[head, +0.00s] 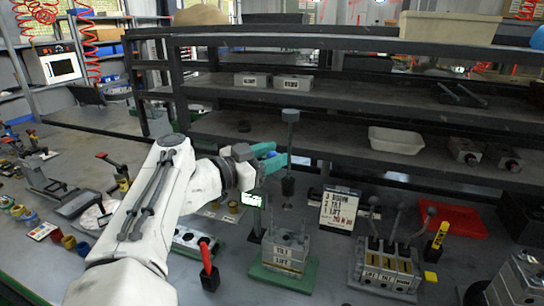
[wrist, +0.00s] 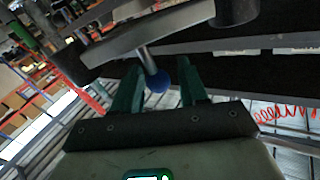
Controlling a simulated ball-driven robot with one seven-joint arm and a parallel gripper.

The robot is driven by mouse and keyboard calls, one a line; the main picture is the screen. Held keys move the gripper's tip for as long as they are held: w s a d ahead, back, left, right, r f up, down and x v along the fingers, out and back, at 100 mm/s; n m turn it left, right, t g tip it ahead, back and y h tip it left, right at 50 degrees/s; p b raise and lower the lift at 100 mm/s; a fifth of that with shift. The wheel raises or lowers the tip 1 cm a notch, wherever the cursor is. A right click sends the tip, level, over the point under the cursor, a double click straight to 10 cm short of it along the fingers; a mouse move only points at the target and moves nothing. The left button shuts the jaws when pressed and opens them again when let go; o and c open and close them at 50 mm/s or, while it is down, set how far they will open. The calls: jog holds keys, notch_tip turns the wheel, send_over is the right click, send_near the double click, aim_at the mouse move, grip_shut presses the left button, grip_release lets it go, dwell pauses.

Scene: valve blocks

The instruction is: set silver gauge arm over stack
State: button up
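My gripper (head: 274,160) is raised above the bench, its teal fingers apart around a blue ball knob (wrist: 156,81). The knob also shows in the head view (head: 267,149). In the wrist view the ball sits between the fingers with a visible gap on the right; it ends a short stem from a silver-grey bar (wrist: 150,42), likely the gauge arm. In the head view an upright rod with a grey cap (head: 290,115) and a dark lower end (head: 288,186) stands above the stack (head: 288,250), whose blocks read TILT and LIFT. How the rod joins the bar is hidden.
The stack is on a green base (head: 258,275). A sign (head: 338,209) stands behind it. A lever block (head: 387,268) and red tray (head: 455,219) lie right. A red-handled valve (head: 208,265) is left. Shelves (head: 330,100) rise behind my gripper.

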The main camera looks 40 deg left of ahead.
jog(key=shift+o, duration=0.4)
jog(key=shift+s+p, duration=0.3)
jog(key=s+a+p, duration=0.1)
jog(key=s, duration=0.9)
jog(key=shift+p, duration=0.4)
jog(key=shift+a+f, duration=0.1)
jog(key=shift+a, duration=0.05)
